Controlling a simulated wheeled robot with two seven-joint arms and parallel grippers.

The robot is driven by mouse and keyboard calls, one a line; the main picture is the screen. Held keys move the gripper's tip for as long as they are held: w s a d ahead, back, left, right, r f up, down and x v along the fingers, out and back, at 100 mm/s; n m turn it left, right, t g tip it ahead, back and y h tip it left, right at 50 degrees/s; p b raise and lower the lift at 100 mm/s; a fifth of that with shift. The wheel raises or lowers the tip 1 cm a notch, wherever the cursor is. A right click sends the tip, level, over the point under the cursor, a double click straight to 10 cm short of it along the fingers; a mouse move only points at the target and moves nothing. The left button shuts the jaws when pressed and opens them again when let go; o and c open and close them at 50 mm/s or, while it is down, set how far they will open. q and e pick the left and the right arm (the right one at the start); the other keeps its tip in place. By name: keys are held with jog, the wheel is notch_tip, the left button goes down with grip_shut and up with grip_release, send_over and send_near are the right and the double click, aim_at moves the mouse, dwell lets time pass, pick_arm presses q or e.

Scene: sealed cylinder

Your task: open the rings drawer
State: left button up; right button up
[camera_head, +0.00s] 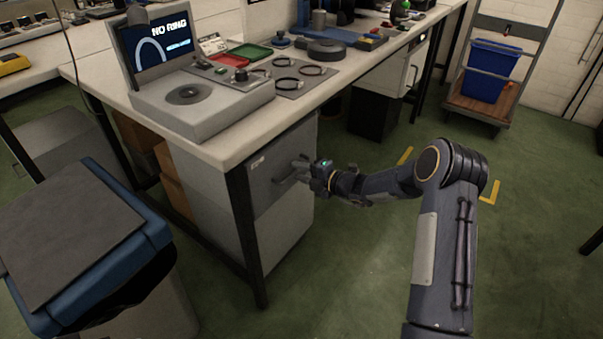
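The grey drawer front (266,190) is at the top of the cabinet under the near end of the workbench. It has a small pale label, too small to read, and looks flush with the cabinet. A bar handle (284,179) sticks out from the drawer front. My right gripper (298,172) is at the handle, its fingers pointing left toward the drawer. The fingers are small and dark here, so I cannot tell whether they are closed around the handle. My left gripper is out of view.
On the workbench (225,145) stand a tester (205,105) with a "NO RING" screen, red and green trays, and several dark rings. A blue-rimmed bin (160,236) stands at the left. A trolley with a blue crate (490,70) is at the back right. The green floor before the drawer is clear.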

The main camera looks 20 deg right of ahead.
jog(key=shift+c, duration=0.4)
grip_shut()
jog(key=shift+s, duration=0.1)
jog(key=f+p+v, duration=0.2)
jog(key=p+v, duration=0.2)
jog(key=v, duration=0.6)
jog(key=f+p+v, duration=0.2)
jog(key=p+v, duration=0.2)
jog(key=v, duration=0.7)
jog(key=shift+s+d+f, duration=0.2)
jog(key=shift+s+d, duration=0.25)
jog(key=shift+s, duration=0.15)
jog(key=shift+o, duration=0.4)
grip_release()
